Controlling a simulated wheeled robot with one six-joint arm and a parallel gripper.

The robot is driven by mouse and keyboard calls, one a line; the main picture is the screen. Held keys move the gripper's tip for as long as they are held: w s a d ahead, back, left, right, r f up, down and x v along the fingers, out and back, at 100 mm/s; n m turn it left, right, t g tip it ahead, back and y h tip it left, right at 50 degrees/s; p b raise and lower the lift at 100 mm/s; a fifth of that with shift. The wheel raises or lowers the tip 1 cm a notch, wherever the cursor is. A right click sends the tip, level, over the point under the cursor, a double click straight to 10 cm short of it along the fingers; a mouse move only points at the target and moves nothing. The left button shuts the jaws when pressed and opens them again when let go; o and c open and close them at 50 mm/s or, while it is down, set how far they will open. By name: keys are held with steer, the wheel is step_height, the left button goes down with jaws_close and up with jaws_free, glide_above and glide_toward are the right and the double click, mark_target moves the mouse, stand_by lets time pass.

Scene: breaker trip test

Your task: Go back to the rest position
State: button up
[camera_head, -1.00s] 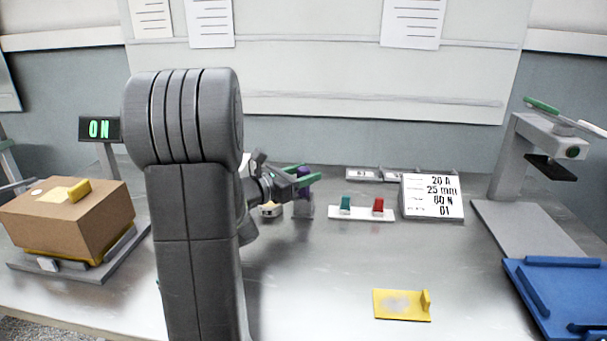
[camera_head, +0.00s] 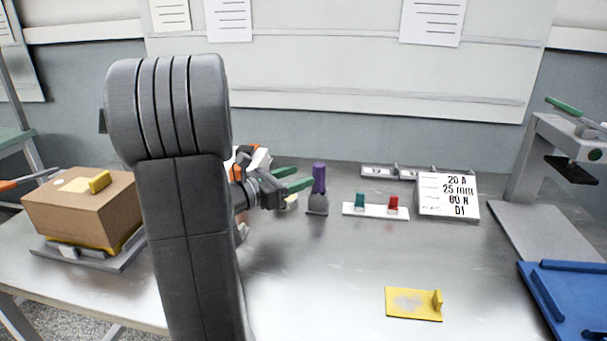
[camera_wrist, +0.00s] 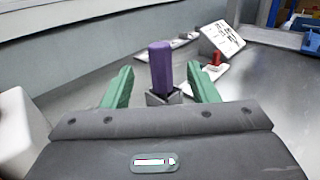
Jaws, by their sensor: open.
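My gripper (camera_head: 294,187) has green fingers and is open and empty. In the head view it points right, toward a purple-handled object (camera_head: 319,178) that stands upright in a small grey holder (camera_head: 317,206). In the wrist view my gripper (camera_wrist: 160,88) shows its fingers spread wide, with the purple handle (camera_wrist: 160,68) appearing between them and beyond. The handle seems apart from both fingers. My arm hides part of the bench behind it.
A white strip (camera_head: 376,213) with teal and red pieces and a label card (camera_head: 448,196) lie to the right. A cardboard box (camera_head: 80,212) sits left.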

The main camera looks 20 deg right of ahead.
mark_target(315, 168)
stand_by(0.4)
steer(key=x, duration=0.7)
steer(key=shift+d+b, duration=0.2)
steer(key=shift+b, duration=0.2)
steer(key=shift+r+p, duration=0.35)
steer(key=shift+r, duration=0.2)
